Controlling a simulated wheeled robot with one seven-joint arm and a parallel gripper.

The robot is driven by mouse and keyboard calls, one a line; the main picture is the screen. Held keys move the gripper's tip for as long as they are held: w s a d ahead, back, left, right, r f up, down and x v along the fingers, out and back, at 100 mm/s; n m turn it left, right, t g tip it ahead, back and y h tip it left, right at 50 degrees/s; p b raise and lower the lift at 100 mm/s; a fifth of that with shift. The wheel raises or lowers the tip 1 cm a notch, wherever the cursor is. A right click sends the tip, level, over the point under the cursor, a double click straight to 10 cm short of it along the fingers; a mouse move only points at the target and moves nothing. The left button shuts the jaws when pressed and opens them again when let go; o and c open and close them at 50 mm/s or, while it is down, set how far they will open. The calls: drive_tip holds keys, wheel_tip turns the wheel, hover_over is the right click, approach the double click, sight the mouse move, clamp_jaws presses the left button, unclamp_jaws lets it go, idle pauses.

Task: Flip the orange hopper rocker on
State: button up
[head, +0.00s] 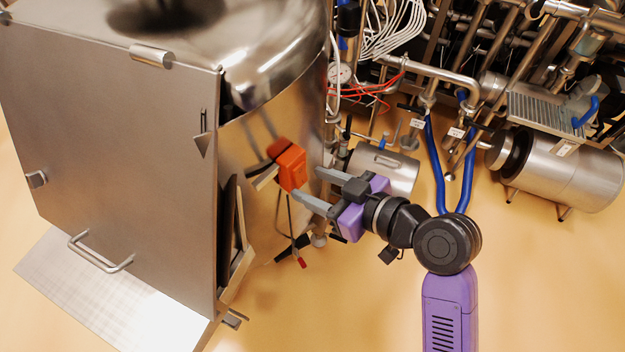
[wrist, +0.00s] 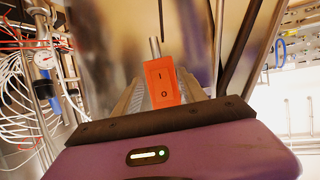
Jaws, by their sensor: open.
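The orange hopper rocker (head: 291,168) is a small box-shaped switch on the side of the steel hopper (head: 265,130), on its right in the head view. In the wrist view the orange rocker (wrist: 162,84) faces me, with an "I" mark above an "O" mark. Which side is pressed in is too small to tell. My gripper (head: 307,184) is open, with its two grey fingers pointing at the rocker. One finger is beyond the rocker and one is nearer, close to its front face. In the wrist view the fingers lie to either side of the rocker. Contact cannot be told.
A large steel door panel (head: 120,140) with a handle stands left of the rocker. A thin rod with a red tip (head: 302,262) hangs below it. Pipes, red and white cables (head: 395,30) and a gauge (head: 340,73) are behind.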

drive_tip(key=shift+w+a+f, duration=0.2)
drive_tip(key=shift+w+a, duration=0.05)
drive_tip(key=shift+a, duration=0.1)
drive_tip(key=shift+c, duration=0.4)
clamp_jaws()
drive_tip(key=f+b, duration=0.1)
drive_tip(key=b, duration=0.2)
drive_tip(key=shift+y+b, duration=0.3)
drive_tip(key=t+y+b, duration=0.1)
drive_tip(key=b, duration=0.3)
drive_tip(key=shift+f, duration=0.1)
drive_tip(key=shift+a+r+t+y+b, duration=0.1)
drive_tip(key=shift+r+t+y+b, duration=0.15)
drive_tip(key=shift+b, duration=0.65)
